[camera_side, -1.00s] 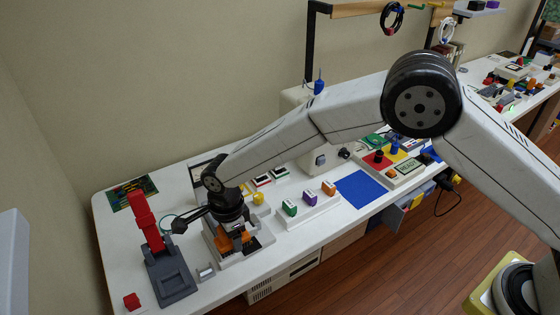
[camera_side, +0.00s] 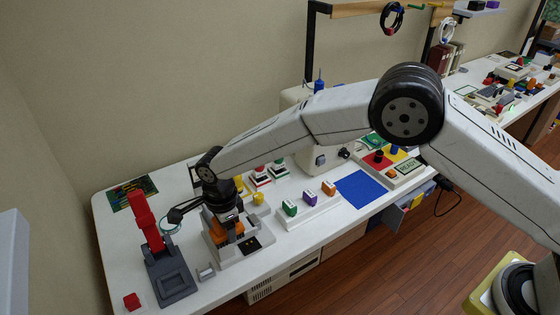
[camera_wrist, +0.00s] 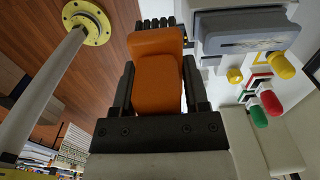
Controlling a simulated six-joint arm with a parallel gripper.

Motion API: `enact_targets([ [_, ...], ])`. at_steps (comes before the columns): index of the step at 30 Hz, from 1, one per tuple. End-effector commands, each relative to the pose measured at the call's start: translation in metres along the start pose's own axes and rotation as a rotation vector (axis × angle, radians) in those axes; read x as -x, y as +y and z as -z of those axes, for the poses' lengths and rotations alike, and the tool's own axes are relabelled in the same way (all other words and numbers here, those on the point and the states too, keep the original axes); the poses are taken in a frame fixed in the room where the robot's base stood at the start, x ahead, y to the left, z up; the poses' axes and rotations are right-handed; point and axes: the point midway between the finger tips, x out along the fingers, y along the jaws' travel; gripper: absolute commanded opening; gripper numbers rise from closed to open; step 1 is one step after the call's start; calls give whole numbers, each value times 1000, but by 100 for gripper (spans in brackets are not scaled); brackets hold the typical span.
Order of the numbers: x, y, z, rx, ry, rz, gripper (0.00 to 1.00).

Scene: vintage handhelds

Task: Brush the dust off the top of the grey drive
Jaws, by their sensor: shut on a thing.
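My gripper (camera_wrist: 157,85) is shut on an orange-handled brush (camera_wrist: 157,70), with its dark bristles at the top of the wrist view. In the side view the orange brush (camera_side: 227,231) shows below my gripper (camera_side: 226,218), over the back part of a light grey drive (camera_side: 222,259). A dark patch shows on the drive's front part. Whether the bristles touch the drive cannot be told.
A red-armed dark grey press (camera_side: 170,275) stands left of the drive, close to my wrist. A white rack with green, purple and orange cartridges (camera_side: 310,198) stands to the right. A blue mat (camera_side: 360,189) lies beyond it. A small red block (camera_side: 131,301) is near the front left.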

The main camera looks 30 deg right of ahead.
Motion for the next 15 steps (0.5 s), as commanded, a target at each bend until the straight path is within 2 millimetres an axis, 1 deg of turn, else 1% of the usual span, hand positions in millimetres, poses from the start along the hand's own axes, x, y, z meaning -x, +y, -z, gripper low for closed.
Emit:
enact_targets([
  [15, 35, 0, 0, 0, -1, 1, 0],
])
